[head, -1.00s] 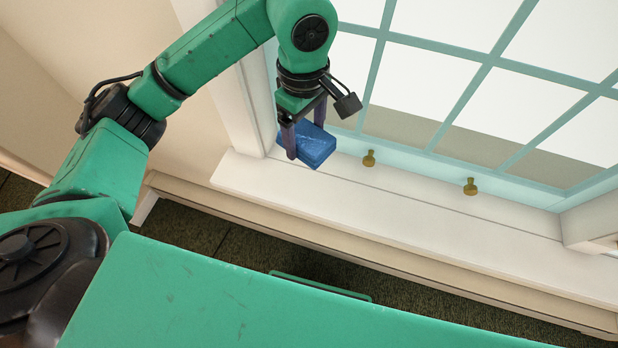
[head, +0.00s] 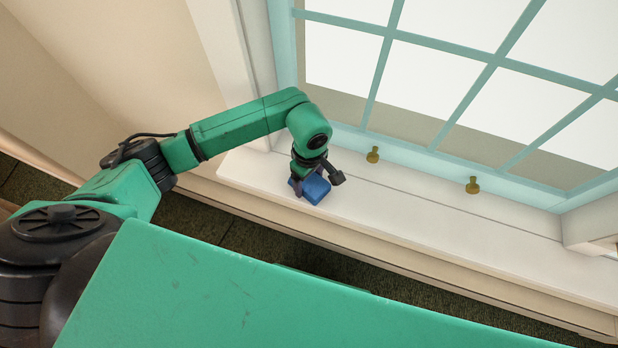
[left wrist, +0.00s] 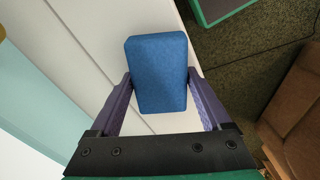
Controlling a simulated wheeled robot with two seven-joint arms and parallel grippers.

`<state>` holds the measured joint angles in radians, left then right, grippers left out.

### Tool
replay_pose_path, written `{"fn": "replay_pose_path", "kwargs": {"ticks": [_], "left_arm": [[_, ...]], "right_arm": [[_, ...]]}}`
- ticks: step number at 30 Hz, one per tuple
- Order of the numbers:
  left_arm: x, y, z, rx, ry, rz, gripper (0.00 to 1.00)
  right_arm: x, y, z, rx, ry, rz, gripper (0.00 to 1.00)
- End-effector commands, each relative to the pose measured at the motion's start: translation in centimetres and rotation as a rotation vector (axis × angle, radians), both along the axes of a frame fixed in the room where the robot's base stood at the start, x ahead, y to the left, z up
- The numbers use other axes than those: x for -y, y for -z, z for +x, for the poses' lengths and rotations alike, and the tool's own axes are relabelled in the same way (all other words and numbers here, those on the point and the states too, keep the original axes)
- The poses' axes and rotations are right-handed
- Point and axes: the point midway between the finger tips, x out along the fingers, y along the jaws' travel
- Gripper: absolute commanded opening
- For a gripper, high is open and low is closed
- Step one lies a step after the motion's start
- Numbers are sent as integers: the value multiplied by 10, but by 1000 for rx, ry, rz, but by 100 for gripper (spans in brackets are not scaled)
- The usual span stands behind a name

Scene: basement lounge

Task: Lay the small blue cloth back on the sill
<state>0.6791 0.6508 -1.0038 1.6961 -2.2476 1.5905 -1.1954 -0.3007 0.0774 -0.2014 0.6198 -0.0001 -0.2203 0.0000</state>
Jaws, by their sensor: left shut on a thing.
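The small blue cloth (head: 316,188) is a folded, block-like bundle at the left part of the white sill (head: 420,215). My left gripper (head: 311,190) is shut on it from above. In the left wrist view the cloth (left wrist: 157,75) sits between the two purple fingers of the gripper (left wrist: 158,95), with the white sill (left wrist: 90,70) beneath it. The cloth is at or very near the sill surface; I cannot tell whether it touches. My right gripper is not in view.
Two brass window knobs (head: 373,155) (head: 472,186) stand along the window's bottom frame, right of the cloth. The sill is clear to the right. A brown piece of furniture (left wrist: 295,120) stands on the dark carpet (left wrist: 240,60).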

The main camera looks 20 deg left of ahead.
Motion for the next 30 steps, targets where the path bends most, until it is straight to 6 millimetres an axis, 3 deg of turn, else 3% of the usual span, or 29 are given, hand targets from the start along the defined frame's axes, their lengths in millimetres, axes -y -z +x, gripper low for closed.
{"fn": "replay_pose_path", "kwargs": {"ticks": [1, 2, 3, 11, 14, 24, 30], "left_arm": [[0, 0, 0, 0, 0, 0, 85], [0, 0, 0, 0, 0, 0, 97], [0, 0, 0, 0, -1, 0, 100], [0, -4, 1, 1, -1, 0, 100], [0, -19, 1, 4, -1, 0, 100], [0, -104, 1, 4, -1, 0, 100], [0, -121, 0, 0, -1, 1, 100]], "right_arm": [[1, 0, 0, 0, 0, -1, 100], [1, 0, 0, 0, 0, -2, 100], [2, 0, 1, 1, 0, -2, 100], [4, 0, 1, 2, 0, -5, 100], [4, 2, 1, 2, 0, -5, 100], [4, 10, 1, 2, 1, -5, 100], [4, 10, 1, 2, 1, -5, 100]]}}
